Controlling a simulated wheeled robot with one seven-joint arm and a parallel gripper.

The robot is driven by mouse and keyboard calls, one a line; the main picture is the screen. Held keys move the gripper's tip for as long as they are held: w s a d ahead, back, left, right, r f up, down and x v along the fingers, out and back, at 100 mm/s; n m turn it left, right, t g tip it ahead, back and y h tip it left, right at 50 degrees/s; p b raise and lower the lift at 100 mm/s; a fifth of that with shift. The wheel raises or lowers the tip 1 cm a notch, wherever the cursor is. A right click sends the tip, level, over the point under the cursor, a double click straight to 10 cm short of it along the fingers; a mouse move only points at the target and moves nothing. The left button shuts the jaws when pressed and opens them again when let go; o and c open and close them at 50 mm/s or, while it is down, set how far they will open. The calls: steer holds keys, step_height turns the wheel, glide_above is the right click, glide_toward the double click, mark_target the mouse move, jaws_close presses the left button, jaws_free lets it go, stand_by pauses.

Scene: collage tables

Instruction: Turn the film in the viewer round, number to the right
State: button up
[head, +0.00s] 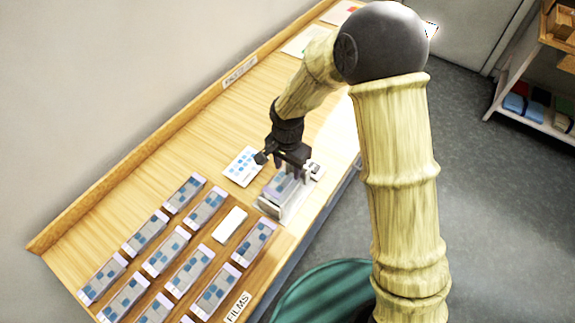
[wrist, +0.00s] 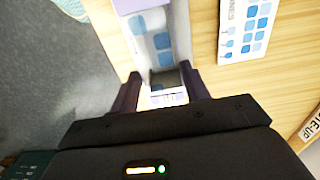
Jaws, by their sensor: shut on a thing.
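The viewer (head: 270,208) is a pale box near the front edge of the table. A film (head: 281,186) with blue squares lies in it, partly hidden by my gripper in the head view. In the wrist view the film (wrist: 155,45) shows a lilac end at the top, away from my gripper. My gripper (head: 291,168) is over the viewer's far part. Its dark fingers (wrist: 160,92) stand on both sides of the film's near end and are shut on it. I cannot make out a number on the film.
Several films (head: 170,250) lie in rows at the lower left, with a blank white block (head: 229,225) among them. A printed card (head: 243,166) lies beside the viewer. A green round thing (head: 325,295) stands below the table's front edge.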

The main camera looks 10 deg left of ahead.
steer(key=shift+f, duration=0.2)
steer(key=shift+f+b, duration=2.65)
steer(key=shift+f, duration=0.75)
steer(key=o, duration=1)
steer(key=shift+r, duration=0.1)
step_height(320, 180, up, 17)
steer(key=shift+r, duration=0.15)
